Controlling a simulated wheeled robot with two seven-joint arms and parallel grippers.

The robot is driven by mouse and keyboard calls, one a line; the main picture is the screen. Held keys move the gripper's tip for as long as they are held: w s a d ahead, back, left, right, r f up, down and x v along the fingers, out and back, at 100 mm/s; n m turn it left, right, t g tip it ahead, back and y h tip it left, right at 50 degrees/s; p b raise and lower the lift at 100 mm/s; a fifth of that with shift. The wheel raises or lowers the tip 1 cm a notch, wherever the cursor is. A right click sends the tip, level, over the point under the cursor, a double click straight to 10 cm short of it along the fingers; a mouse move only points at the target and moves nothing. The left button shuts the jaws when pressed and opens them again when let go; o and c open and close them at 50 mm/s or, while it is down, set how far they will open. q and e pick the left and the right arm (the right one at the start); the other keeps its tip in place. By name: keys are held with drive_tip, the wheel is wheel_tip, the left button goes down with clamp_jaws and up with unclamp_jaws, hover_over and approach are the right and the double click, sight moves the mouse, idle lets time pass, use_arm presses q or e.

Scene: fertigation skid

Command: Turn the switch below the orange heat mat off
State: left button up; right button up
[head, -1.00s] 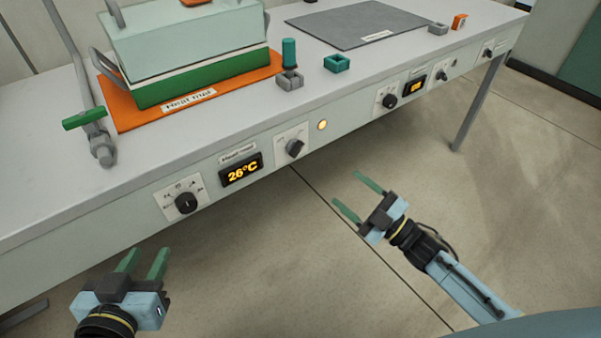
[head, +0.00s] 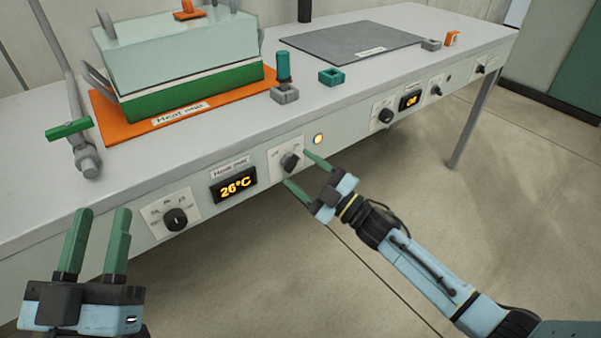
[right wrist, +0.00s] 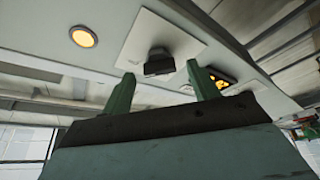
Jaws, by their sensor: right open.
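The orange heat mat (head: 105,120) lies on the bench top under a green and pale box. On the bench front below it are a dial (head: 175,219), a display (head: 233,186) reading 26°C, and a black switch knob (head: 290,162) on a white plate. A round lamp (head: 318,139) beside the switch glows amber. My right gripper (head: 304,170) is open, its green fingers pointing at the switch, one on each side in the picture. In the right wrist view the knob (right wrist: 159,63) shows between the fingertips, apart from them. My left gripper (head: 97,245) is open and empty at lower left.
A grey mat (head: 355,42) lies farther right, with its own dial (head: 385,115), lit display (head: 409,100) and switch (head: 436,90) below. A green-handled valve (head: 72,129) stands at the left bench edge. The floor before the bench is clear.

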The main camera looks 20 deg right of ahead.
use_arm(q)
drive_tip(key=shift+s+r, duration=0.2)
drive_tip(key=shift+r, duration=0.25)
use_arm(e)
drive_tip(key=shift+w+a+r, duration=0.15)
drive_tip(key=shift+w+a, duration=0.15)
drive_tip(key=shift+w, duration=0.1)
